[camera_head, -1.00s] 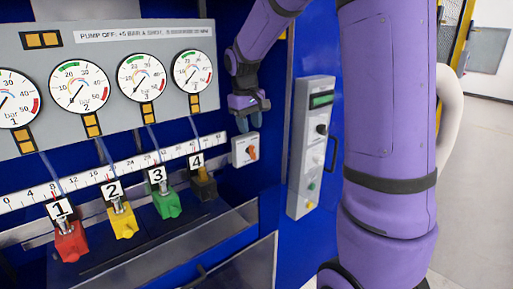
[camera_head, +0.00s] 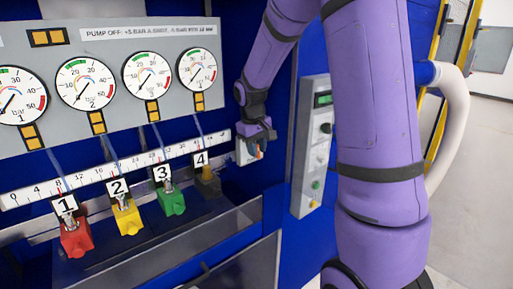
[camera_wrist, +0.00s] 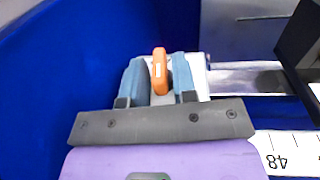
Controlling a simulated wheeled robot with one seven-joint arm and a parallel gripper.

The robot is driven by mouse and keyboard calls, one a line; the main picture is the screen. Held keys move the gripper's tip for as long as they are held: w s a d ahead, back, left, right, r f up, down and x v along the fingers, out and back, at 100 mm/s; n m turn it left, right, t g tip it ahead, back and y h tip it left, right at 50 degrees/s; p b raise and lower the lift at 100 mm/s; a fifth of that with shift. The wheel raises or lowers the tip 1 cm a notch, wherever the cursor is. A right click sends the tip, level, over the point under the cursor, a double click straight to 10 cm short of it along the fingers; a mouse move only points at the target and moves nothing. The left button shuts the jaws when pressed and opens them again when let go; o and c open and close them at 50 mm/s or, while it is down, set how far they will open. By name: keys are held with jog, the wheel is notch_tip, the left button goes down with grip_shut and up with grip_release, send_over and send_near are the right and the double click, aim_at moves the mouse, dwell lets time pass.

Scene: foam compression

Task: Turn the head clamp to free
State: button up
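The head clamp is an orange handle on a small white plate (camera_head: 242,156) on the blue machine front, right of the block labelled 4.
A grey control box (camera_head: 314,150) with knobs stands right of the plate. Red (camera_head: 76,240), yellow (camera_head: 128,220), green (camera_head: 171,202) and dark (camera_head: 207,186) blocks sit below a ruler strip (camera_head: 90,176). Pressure gauges (camera_head: 86,83) are above.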

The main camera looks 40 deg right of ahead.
grip_shut()
jog(key=shift+d+y, duration=0.15)
jog(key=shift+y, duration=0.55)
jog(key=shift+o, duration=1.7)
grip_release()
notch_tip(320, 180, up, 11)
jog(key=shift+f, duration=0.1)
